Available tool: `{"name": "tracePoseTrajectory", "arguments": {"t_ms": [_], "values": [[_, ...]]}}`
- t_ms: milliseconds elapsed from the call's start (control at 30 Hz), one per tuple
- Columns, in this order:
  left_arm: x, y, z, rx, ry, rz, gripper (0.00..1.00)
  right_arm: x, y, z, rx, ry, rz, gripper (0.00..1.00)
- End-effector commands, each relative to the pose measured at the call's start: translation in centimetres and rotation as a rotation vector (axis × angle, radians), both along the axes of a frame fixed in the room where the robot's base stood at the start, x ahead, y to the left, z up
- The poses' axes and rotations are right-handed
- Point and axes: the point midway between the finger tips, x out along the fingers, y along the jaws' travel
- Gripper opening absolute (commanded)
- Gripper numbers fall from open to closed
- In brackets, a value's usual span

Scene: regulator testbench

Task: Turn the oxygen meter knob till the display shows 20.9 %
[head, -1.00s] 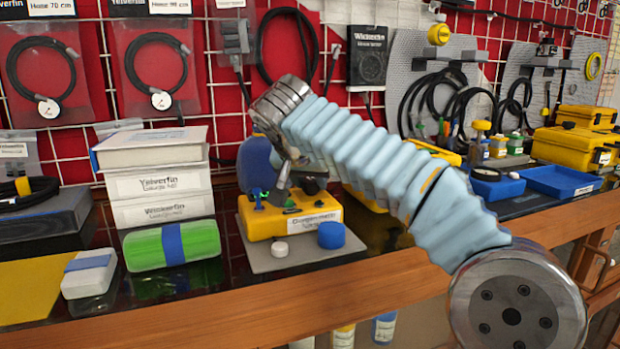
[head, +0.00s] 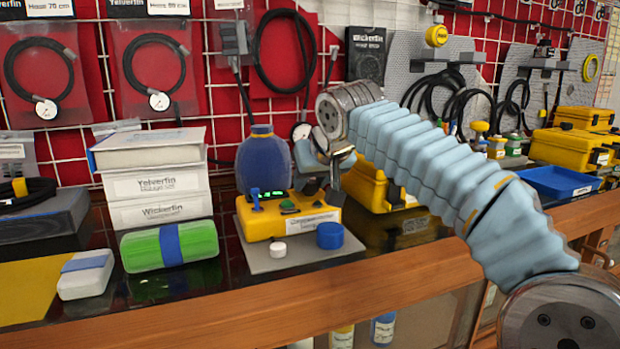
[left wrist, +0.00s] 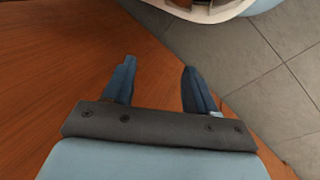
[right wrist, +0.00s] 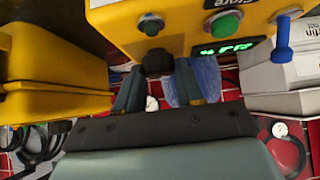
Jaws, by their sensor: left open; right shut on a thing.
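The oxygen meter (head: 270,224) is a yellow box on a grey mat on the bench. Its display (head: 268,195) is lit green, and its digits stand upside down in the right wrist view (right wrist: 228,50), where I cannot read them surely. A green button (right wrist: 222,26) and a blue lever (right wrist: 283,36) are on the meter. My right gripper (right wrist: 158,84) is shut on the black knob (right wrist: 157,62), a finger on each side; in the head view it hides the knob. My left gripper (left wrist: 155,82) is open and empty, over a wooden surface and tiled floor.
A blue rounded object (head: 262,160) stands behind the meter. A white cap (head: 279,250) and a blue cap (head: 330,236) lie in front. Another yellow case (head: 365,187) is close on the right. A green case (head: 170,246) and white boxes (head: 160,182) are on the left.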

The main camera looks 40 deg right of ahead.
Motion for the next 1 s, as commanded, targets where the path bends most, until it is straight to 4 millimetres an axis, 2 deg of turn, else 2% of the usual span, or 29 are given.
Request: {"name": "tracePoseTrajectory", "arguments": {"t_ms": [200,500,1000], "values": [[-0.1,-0.2,1.0,-0.003,0.001,-0.004,0.57,-0.1,-0.2,0.3,0.003,-0.001,0.185,0.07],[-0.1,-0.2,1.9,-0.004,0.002,-0.005,0.57,-0.1,-0.4,0.2,0.002,0.0,0.374,0.07],[-0.1,-0.2,2.2,-0.004,0.001,-0.006,0.57,-0.1,-0.5,0.0,-0.001,0.002,0.472,0.07]]}}
